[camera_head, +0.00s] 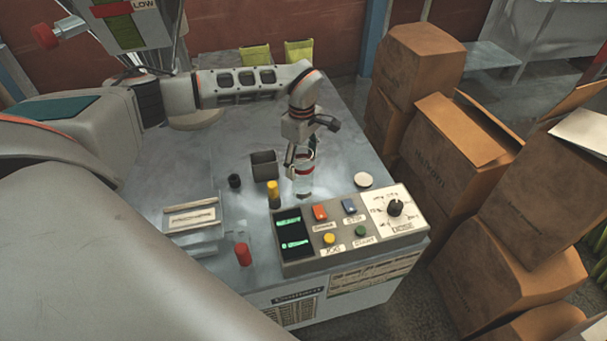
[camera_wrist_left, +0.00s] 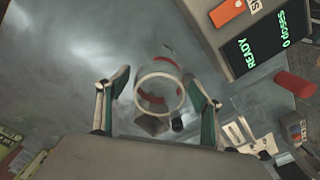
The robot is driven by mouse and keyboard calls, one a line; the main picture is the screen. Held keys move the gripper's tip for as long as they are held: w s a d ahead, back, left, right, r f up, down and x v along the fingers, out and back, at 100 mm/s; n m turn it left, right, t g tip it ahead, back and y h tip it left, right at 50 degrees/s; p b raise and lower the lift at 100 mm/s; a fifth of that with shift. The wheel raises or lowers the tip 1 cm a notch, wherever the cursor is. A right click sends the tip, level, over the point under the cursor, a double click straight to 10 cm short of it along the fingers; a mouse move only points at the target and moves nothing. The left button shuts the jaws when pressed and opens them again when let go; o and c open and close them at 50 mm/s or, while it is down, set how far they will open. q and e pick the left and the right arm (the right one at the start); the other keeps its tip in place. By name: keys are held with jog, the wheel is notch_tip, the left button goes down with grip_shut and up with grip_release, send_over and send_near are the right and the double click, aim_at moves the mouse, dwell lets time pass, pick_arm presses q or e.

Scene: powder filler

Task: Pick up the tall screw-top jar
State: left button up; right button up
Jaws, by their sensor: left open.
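The tall screw-top jar (camera_head: 303,186) is clear, with a red band near its top, and stands upright on the grey bench behind the control box. In the left wrist view I look down on its round open rim (camera_wrist_left: 160,84). My left gripper (camera_head: 302,160) is over the jar, pointing down. Its two fingers stand on either side of the jar, with a gap showing at the left finger; contact at the right finger is hard to tell. It is open. A pale round disc (camera_head: 363,180) lies right of the jar. My right gripper is not in view.
The control box (camera_head: 330,262) with buttons and a dial stands close in front of the jar. A dark square cup (camera_head: 264,164), a small black cylinder (camera_head: 234,181), a yellow-topped cylinder (camera_head: 273,190) and a red cylinder (camera_head: 243,254) stand left. Cardboard boxes (camera_head: 440,165) crowd the right.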

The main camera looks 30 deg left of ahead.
pick_arm(q)
jog(key=shift+d+f, duration=0.1)
jog(key=shift+f, duration=0.7)
jog(key=c, duration=1.2)
jog(key=shift+c, duration=0.3)
jog(key=shift+r, duration=0.1)
